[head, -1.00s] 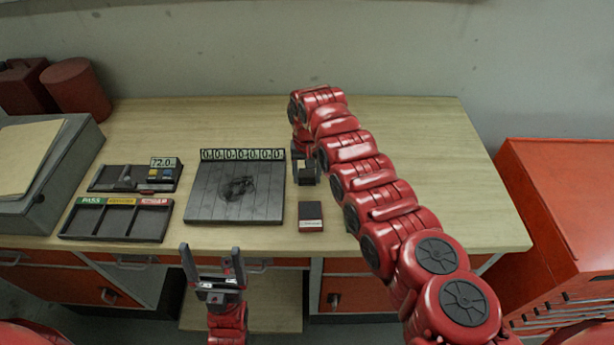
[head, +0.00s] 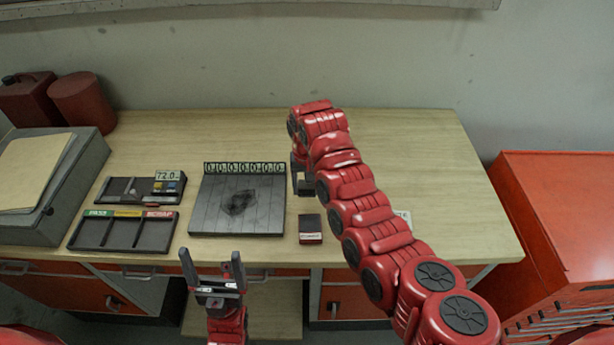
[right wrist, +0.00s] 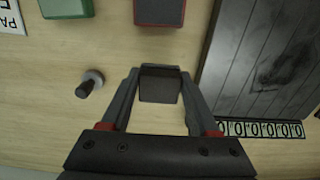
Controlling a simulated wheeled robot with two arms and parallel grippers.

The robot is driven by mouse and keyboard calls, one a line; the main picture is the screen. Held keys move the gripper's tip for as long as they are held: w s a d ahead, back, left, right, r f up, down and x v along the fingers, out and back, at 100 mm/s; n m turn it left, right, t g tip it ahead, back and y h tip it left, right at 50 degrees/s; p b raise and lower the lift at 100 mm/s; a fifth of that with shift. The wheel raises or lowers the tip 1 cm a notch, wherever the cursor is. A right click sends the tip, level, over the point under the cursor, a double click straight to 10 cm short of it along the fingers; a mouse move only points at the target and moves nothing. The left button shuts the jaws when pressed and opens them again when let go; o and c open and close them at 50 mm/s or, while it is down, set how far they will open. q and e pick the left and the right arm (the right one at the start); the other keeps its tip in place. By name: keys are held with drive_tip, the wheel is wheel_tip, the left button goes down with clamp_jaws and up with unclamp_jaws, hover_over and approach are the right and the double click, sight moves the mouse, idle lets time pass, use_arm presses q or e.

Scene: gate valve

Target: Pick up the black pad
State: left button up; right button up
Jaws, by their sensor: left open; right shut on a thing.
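The black pad (right wrist: 160,86) is a small dark block between the fingertips of my right gripper (right wrist: 160,75) in the right wrist view. My right gripper is shut on it, with a finger on each side. In the head view the pad (head: 306,188) shows as a dark block at my right gripper (head: 303,178), just right of the grey plate; my right arm covers part of this area. I cannot tell whether the pad touches the table. My left gripper (head: 213,268) is open and empty in front of the table's front edge.
A black-topped red box (head: 310,229) stands just in front of the pad. The grey plate (head: 205,220) with a number strip lies to the left, then a sorting tray (head: 122,232). The right wrist view shows a green block (right wrist: 66,8) and a small knobbed part (right wrist: 90,82).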

drive_tip(key=s+p, duration=0.2)
drive_tip(key=s+r+p, duration=0.1)
drive_tip(key=s+p, duration=0.1)
drive_tip(key=p, duration=0.1)
drive_tip(key=s+p, duration=0.2)
drive_tip(key=shift+r, duration=0.35)
drive_tip(key=s, duration=0.1)
drive_tip(key=s+p, duration=0.2)
drive_tip(key=shift+f, duration=0.25)
drive_tip(key=s, duration=0.3)
drive_tip(key=shift+b, duration=0.3)
drive_tip(key=shift+s, duration=0.65)
drive_tip(key=shift+s+r, duration=0.1)
drive_tip(key=shift+s, duration=0.15)
